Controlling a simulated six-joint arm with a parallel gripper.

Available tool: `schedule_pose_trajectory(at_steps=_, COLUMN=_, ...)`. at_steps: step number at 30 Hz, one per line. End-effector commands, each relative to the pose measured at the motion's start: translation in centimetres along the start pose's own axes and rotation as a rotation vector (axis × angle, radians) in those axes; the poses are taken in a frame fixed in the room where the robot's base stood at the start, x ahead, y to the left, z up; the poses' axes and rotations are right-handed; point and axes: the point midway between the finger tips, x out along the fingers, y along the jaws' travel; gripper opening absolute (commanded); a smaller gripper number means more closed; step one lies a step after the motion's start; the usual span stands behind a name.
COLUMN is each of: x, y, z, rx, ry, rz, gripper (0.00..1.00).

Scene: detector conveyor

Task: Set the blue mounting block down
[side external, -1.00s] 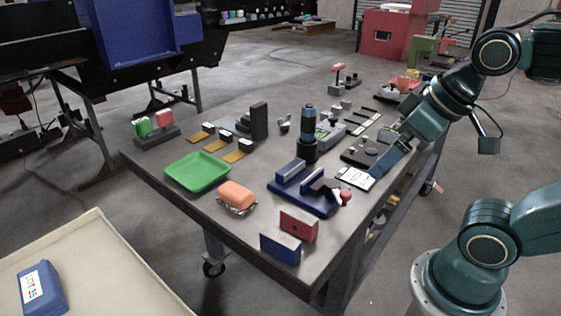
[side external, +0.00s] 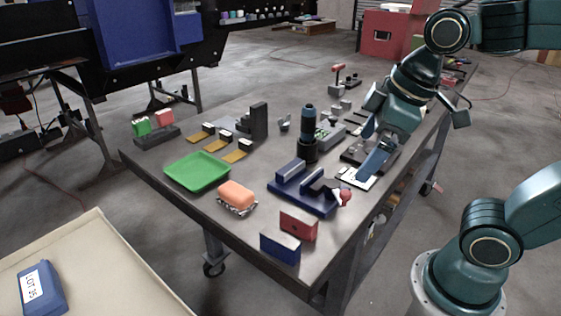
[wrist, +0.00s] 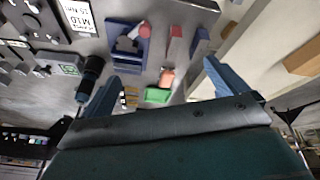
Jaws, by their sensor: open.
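A blue block (side external: 280,247), which I take for the mounting block, rests on the table (side external: 250,220) near its front corner, beside a red block (side external: 298,225). In the wrist view the blue block (wrist: 199,42) shows near the top, right of the red block (wrist: 175,45). My gripper (side external: 366,150) is over the right side of the table, near the white printed card (side external: 358,177), well behind and to the right of the blue block. Its blue fingers are spread apart, with nothing held between them, as the wrist view also shows (wrist: 158,70).
A dark blue fixture with a red knob (side external: 303,193) stands between my gripper and the blocks. A tall dark cylinder (side external: 308,140) is left of my gripper. A green tray (side external: 197,172) and an orange sponge-like piece (side external: 237,195) lie at the left.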

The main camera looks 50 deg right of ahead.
Motion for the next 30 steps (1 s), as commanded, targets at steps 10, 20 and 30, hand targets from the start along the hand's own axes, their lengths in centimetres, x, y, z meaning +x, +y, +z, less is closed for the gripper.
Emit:
schedule_pose_trajectory(at_steps=10, x=2.7, y=-2.3, z=-5.5, rx=-0.521, ry=-0.122, rz=-0.114, gripper=0.98)
schedule_pose_trajectory(at_steps=20, x=6.4, y=-5.8, z=-9.8, rx=-0.995, ry=-0.205, rz=-0.243, gripper=0.98)
schedule_pose_trajectory(at_steps=30, x=8.4, y=-7.9, z=-11.4, rx=-1.224, ry=-0.234, rz=-0.314, gripper=0.98)
